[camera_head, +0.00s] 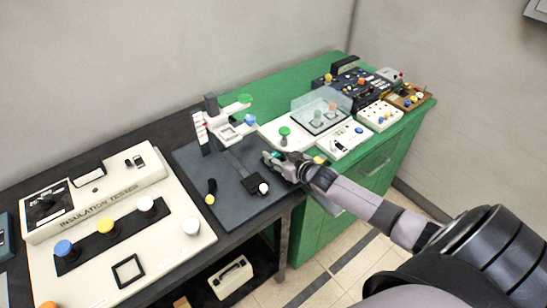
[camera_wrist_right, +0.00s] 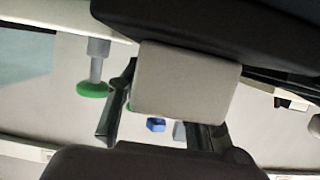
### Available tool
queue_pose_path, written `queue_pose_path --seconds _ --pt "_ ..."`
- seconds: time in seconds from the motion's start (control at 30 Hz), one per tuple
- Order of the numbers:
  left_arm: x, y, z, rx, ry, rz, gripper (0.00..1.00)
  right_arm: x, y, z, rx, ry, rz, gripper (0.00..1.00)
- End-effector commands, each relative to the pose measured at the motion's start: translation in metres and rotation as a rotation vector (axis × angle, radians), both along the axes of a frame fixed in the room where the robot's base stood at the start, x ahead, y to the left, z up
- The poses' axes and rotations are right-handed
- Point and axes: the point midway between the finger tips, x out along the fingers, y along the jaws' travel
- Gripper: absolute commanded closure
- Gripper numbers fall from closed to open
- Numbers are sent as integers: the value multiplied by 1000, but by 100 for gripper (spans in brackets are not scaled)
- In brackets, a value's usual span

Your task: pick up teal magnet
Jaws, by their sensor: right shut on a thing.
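My right gripper (camera_head: 276,163) is over the right edge of the dark grey board (camera_head: 222,182). It is shut on the teal magnet (camera_head: 276,154), of which only a small teal part shows at the fingertips. The fingers and wrist hide the rest of it. In the right wrist view, the two dark fingers of the right gripper (camera_wrist_right: 160,128) stand apart, and a pale block covers much of the space between them. I cannot tell from that view what the block is. My left gripper is not in view.
A stand with a pale platform (camera_head: 232,133) rises from the board, close to the left of my gripper. A green-topped knob (camera_head: 284,131) stands just behind it. The cream insulation tester (camera_head: 110,225) lies at left. Several instruments, including a clear-covered box (camera_head: 322,107), fill the green bench.

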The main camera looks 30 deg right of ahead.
Motion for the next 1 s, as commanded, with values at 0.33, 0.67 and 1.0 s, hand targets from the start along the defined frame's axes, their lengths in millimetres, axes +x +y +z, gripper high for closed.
queue_pose_path --seconds 0.33,0.67,1.0 --pt "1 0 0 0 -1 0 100 0 0 1 0 -2 0 98" --pt "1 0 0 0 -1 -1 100 1 0 7 0 -4 1 98" --pt "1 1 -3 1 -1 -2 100 1 0 74 -3 -9 4 98"
